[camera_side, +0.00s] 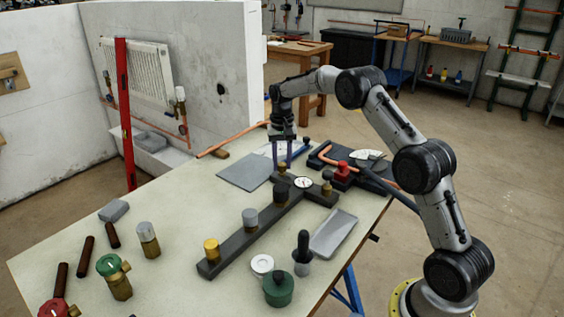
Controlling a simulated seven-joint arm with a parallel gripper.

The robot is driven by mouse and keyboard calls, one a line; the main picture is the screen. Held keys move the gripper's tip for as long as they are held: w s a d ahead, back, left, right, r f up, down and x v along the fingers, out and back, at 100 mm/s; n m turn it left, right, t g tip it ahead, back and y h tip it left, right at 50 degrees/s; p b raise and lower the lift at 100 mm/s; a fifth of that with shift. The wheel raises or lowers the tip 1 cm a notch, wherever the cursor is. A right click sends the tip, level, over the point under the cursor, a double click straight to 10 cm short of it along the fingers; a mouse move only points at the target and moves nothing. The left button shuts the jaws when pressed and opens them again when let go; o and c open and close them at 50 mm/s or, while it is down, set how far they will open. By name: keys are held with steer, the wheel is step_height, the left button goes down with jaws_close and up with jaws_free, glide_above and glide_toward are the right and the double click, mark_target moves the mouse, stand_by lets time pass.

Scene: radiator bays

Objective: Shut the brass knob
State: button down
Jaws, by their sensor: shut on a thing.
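A long dark manifold bar (232,254) lies across the table, with a row of knobs on it. My gripper (282,161) points straight down at the far end of the bar. Its fingers are shut on a small brass knob (282,170), which is partly hidden between and below them. Nearer along the bar stand a dark grey knob (280,192), a lighter grey knob (249,218) and a yellow knob (211,248). How far the held knob is turned cannot be told.
A round white gauge (304,182) sits just right of the gripper. A red-topped valve (342,171) and copper pipe stand further right. A grey tray (333,234), a green pot (278,289) and a green-capped valve (114,276) lie nearer. A grey plate (245,172) lies left.

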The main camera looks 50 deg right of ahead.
mark_target(281, 164)
steer(key=c, duration=0.5)
jaws_free()
step_height(281, 164, up, 14)
steer(key=shift+f, duration=0.1)
steer(key=shift+a, duration=0.1)
stand_by(0.4)
